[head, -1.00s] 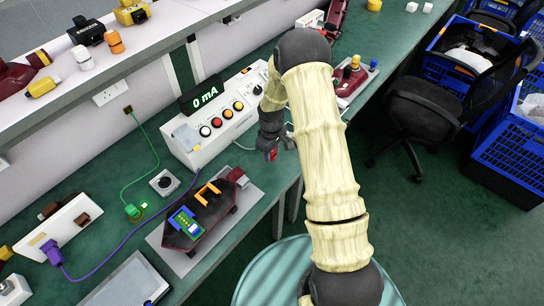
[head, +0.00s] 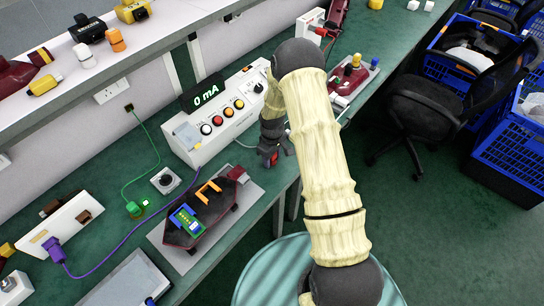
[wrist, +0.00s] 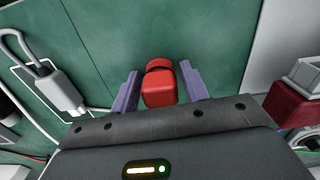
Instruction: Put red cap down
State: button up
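The red cap (wrist: 159,87) stands out between the two purple-grey fingers of my gripper (wrist: 160,88) in the wrist view, with a dark band near its far end. The fingers are spread, with narrow strips of green bench visible on both sides of the cap, so the gripper looks open around it. In the head view my gripper (head: 272,155) is low at the bench's front edge, in front of the white control box. Only a small bit of red shows there between the dark fingers. Whether the cap touches the bench is hard to tell.
The white control box (head: 213,122) stands behind my gripper. A red lamp (head: 347,80) lies to the right. A white cable connector (wrist: 58,90) is left of the fingers.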

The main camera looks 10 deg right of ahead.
jog(key=shift+o, duration=0.4)
jog(key=shift+r, duration=0.25)
notch_tip(320, 180, up, 11)
jog(key=shift+r+b, duration=0.1)
jog(key=shift+b, duration=0.7)
jog(key=shift+r, duration=0.3)
jog(key=s+r+m+t, duration=0.1)
jog(key=s+r+m, duration=0.3)
jog(key=s, duration=0.6)
jog(key=s+r+m+t, duration=0.1)
jog(key=s+r+m, duration=0.2)
jog(key=s+r, duration=0.6)
jog(key=shift+s+r+m+t, duration=0.15)
jog(key=shift+s+m+t, duration=0.2)
jog(key=shift+s, duration=0.75)
